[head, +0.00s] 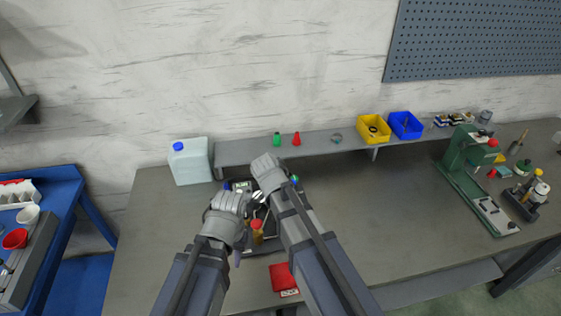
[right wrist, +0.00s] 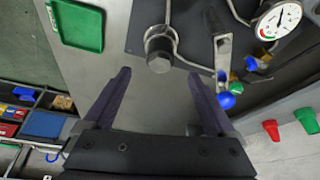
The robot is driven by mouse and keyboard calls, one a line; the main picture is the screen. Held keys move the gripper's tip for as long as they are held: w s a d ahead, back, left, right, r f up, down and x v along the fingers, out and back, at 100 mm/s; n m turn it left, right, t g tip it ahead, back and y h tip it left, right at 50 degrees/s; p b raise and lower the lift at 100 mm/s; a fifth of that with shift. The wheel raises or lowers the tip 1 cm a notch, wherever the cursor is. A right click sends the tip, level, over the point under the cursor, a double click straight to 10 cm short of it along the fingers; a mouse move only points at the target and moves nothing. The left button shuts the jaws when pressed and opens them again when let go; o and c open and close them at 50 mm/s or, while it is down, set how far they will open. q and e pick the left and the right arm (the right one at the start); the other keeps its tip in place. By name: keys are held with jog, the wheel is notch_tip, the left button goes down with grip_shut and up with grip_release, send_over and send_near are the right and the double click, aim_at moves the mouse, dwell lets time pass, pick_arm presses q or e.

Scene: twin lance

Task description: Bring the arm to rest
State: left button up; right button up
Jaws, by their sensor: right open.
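My left gripper (head: 237,256) is over the dark board at the middle of the bench in the head view. Its wrist hides most of it, and I cannot tell if its jaws are open or shut. My right arm reaches beside it, farther towards the shelf. In the right wrist view my right gripper (right wrist: 159,75) is open, with nothing between its two dark fingers. Beyond the fingertips are a metal hex-ended fitting (right wrist: 159,52) and a metal lever (right wrist: 222,62) on a dark panel.
A white jug (head: 190,163) stands left on the bench. A green press (head: 472,165) stands right. Yellow (head: 373,129) and blue bins (head: 405,126) sit on the shelf. The bench's right-middle is clear.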

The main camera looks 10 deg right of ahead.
jog(key=s+a+n+y, duration=0.1)
jog(key=s+a+n, duration=0.2)
jog(key=s+n, duration=0.3)
jog(key=s+a+f+n+g+y, duration=0.1)
jog(key=s+a+n+y, duration=0.1)
jog(key=s+a+n, duration=0.2)
jog(key=shift+s+a+f+n, duration=0.3)
jog(key=shift+s+n, duration=1.4)
jog(key=shift+n, duration=2.5)
jog(key=shift+c, duration=0.2)
